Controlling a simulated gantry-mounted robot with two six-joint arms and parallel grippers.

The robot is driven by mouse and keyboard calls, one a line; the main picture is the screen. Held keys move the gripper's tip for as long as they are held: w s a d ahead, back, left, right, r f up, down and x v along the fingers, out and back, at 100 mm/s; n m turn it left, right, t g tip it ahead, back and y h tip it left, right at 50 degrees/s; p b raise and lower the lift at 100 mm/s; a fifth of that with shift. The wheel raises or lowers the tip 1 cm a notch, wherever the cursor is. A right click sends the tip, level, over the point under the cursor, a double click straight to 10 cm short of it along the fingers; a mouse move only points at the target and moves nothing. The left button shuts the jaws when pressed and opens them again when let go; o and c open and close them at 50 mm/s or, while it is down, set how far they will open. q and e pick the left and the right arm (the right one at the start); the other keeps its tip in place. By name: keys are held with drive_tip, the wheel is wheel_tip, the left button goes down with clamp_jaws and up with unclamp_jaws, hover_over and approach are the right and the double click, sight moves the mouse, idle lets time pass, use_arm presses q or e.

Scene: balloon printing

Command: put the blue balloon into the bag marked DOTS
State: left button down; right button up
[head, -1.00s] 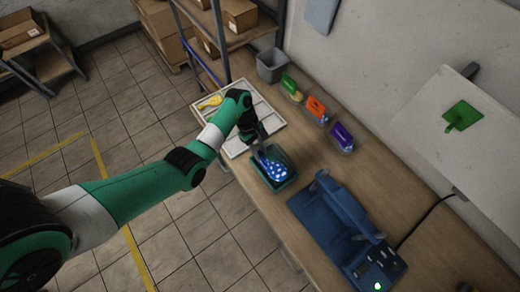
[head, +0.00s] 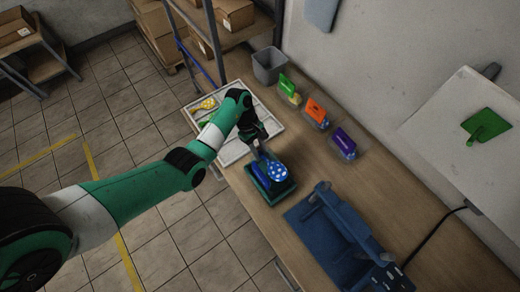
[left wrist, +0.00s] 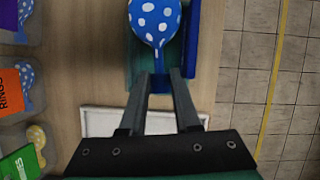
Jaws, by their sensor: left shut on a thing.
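The blue balloon (head: 277,172) with white dots is over a dark teal tray (head: 268,198) in the head view. My left gripper (head: 261,156) is shut on its narrow neck. In the left wrist view, the balloon (left wrist: 155,20) lies just beyond the fingertips (left wrist: 158,74). Three clear containers with coloured cards stand along the wall: green (head: 287,84), orange (head: 316,110) and purple (head: 345,142). The orange card (left wrist: 10,90) reads RINGS; the purple card's (left wrist: 8,3) lettering is not readable, so I cannot tell which is marked DOTS. My right gripper is out of view.
A blue machine (head: 335,235) stands at the lower right of the bench. A white partitioned tray (head: 235,150) with a yellow balloon (head: 204,105) lies at the left edge. A grey bin (head: 269,65) is behind. Bench between tray and cards is clear.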

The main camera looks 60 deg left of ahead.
use_arm(q)
wheel_tip(320, 180, down, 5)
drive_tip(key=b, duration=0.3)
drive_tip(key=c, duration=0.5)
unclamp_jaws()
drive_tip(key=shift+c, duration=0.2)
drive_tip(key=shift+r, duration=0.15)
wheel_tip(320, 180, up, 13)
drive_tip(key=p, duration=1.3)
